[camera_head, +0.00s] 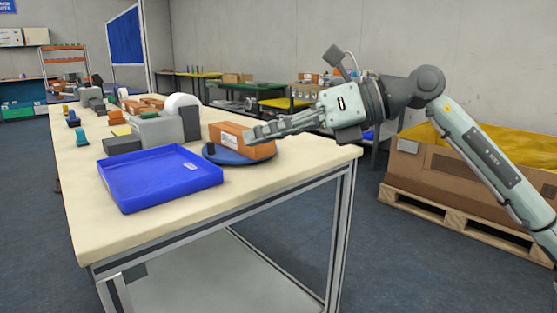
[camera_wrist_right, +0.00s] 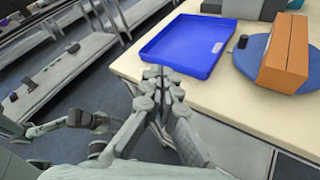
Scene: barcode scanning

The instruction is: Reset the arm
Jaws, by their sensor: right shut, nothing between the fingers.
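My right gripper (camera_head: 252,136) comes in from the right in the head view, its fingers together and empty. In the head view it overlaps an orange-brown box (camera_head: 228,134). In the right wrist view the closed fingertips (camera_wrist_right: 160,73) show clear of that box (camera_wrist_right: 284,55), in front of the blue tray's near edge. The box rests on a round blue plate (camera_head: 213,156) on the table; the plate also shows in the wrist view (camera_wrist_right: 247,58). My left gripper cannot be made out.
An empty blue tray (camera_head: 160,178) lies at the front of the pale table (camera_head: 290,160). A grey-white device (camera_head: 160,130) and several small items stand behind. A large carton (camera_head: 440,170) on a wooden pallet (camera_head: 440,214) stands at the right. Dark floor lies between.

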